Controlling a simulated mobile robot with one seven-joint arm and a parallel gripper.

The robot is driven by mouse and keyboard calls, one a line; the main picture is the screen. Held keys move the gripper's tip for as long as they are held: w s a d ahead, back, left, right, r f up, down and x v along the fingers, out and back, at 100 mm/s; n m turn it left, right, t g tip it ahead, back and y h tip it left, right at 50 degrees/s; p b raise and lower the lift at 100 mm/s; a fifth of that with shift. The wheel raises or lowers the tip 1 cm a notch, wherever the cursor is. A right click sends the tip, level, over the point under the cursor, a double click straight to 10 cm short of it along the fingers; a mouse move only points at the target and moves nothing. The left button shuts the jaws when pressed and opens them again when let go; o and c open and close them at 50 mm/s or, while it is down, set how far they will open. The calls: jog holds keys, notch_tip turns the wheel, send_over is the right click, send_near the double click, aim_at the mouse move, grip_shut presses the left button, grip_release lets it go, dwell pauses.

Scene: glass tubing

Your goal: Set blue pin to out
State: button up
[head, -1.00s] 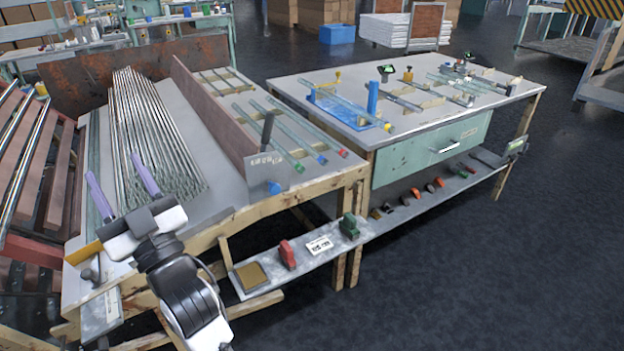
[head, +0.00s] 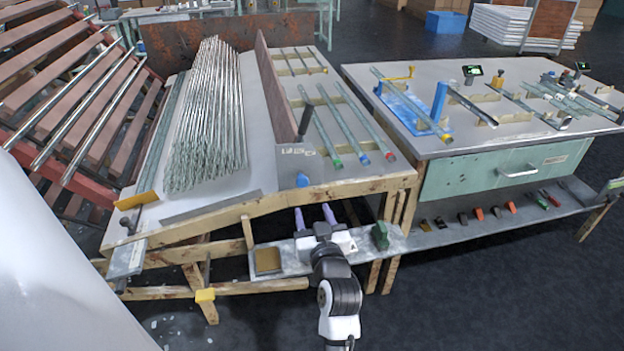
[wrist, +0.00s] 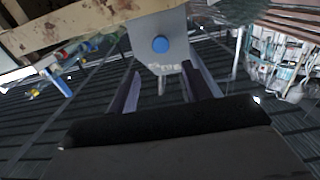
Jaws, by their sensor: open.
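The blue pin shows as a round blue knob (wrist: 160,44) on a grey plate (wrist: 150,24) in the wrist view. In the head view the blue pin (head: 302,180) is at the front edge of the left bench. How far it stands out cannot be told. My gripper (head: 314,217) is in front of that edge, below the pin and above the low shelf, with its purple fingers apart and empty. In the wrist view the gripper's fingers (wrist: 165,78) point towards the plate, with the knob beyond them and not touched.
The left bench (head: 235,205) carries a bundle of glass tubes (head: 207,115) and several tubes with coloured ends. A low shelf (head: 285,258) with a green block (head: 381,236) lies near my gripper. A second bench (head: 400,140) stands at the right.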

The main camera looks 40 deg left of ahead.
aim_at(303, 183)
jog(key=p+x, duration=0.2)
jog(key=x, duration=1)
jog(key=shift+w+a, duration=0.25)
jog(key=shift+a, duration=0.05)
grip_shut()
